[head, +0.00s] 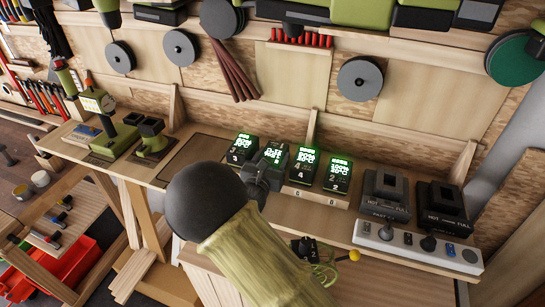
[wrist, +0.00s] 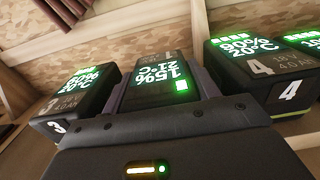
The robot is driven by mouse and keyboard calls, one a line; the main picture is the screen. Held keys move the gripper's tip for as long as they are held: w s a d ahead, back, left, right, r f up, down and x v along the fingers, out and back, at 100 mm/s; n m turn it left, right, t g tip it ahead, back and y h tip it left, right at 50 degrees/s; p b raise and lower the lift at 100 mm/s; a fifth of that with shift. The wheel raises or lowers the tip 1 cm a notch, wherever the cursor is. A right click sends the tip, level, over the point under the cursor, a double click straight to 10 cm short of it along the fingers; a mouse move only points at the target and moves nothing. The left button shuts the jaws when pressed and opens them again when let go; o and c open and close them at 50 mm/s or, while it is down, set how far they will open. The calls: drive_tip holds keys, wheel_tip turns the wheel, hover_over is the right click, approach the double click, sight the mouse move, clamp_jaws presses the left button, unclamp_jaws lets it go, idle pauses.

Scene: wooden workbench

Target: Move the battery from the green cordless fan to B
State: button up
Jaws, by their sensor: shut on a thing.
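My gripper (head: 266,172) is shut on a battery (head: 276,153) whose lit screen reads 15% and 21°C; it fills the middle of the wrist view (wrist: 158,80). The held battery is upright in the row, between battery 3 (head: 241,149) and battery 4 (head: 303,168). Its lower part and the label below it are hidden by my gripper and arm, so I cannot tell whether it touches the shelf. Letters C and D show below batteries 4 and 2 (head: 337,177); B is not visible. Two green tool bodies (head: 116,137) (head: 153,140) stand at the left; which is the fan is unclear.
Battery 3 (wrist: 75,92) and battery 4 (wrist: 262,75) stand close on either side of my gripper. Two black chargers (head: 385,195) (head: 441,208) and a white power strip (head: 415,245) are at the right. Green tools and grey discs (head: 360,78) hang above.

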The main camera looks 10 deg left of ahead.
drive_tip(key=shift+f+b, duration=0.3)
drive_tip(key=shift+f, duration=0.1)
drive_tip(key=o, duration=1.3)
wheel_tip(320, 180, up, 4)
drive_tip(key=p, duration=0.3)
drive_tip(key=shift+s+r+p, duration=0.1)
drive_tip(key=shift+r+p, duration=0.05)
drive_tip(key=shift+p, duration=0.3)
drive_tip(key=shift+r, duration=0.3)
drive_tip(key=shift+r+p, duration=1)
drive_tip(key=shift+r, duration=0.4)
drive_tip(key=shift+f, duration=0.2)
